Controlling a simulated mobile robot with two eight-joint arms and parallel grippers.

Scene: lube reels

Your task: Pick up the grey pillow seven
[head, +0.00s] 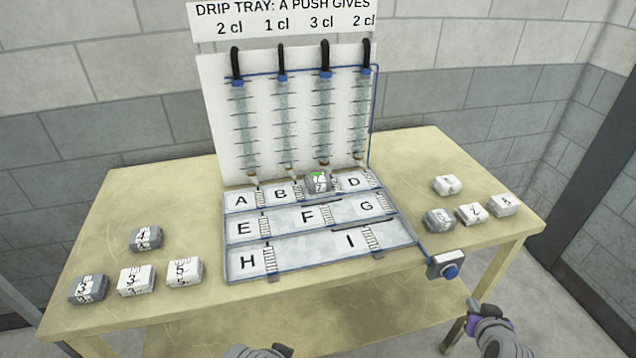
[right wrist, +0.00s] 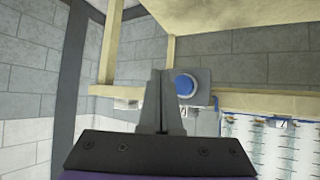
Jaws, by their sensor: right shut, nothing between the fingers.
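A grey pillow (head: 318,183) with a mark that looks like a 7 and a bit of green on top sits in the tray's top row, between cells B and D. It covers the cell's letter. My right gripper (head: 473,308) is shut and empty, in front of the table's right front edge, well apart from the pillow. In the right wrist view its fingers (right wrist: 161,103) are together, beside the blue button. Only a grey part of my left gripper (head: 280,350) shows at the bottom edge of the head view; its jaws are not clear.
The lettered tray (head: 287,273) stands before a white board (head: 213,125) with several clear tubes. More grey and white pillows lie left (head: 135,280) and right (head: 471,213) on the table. A blue button box (head: 435,266) is on the front edge.

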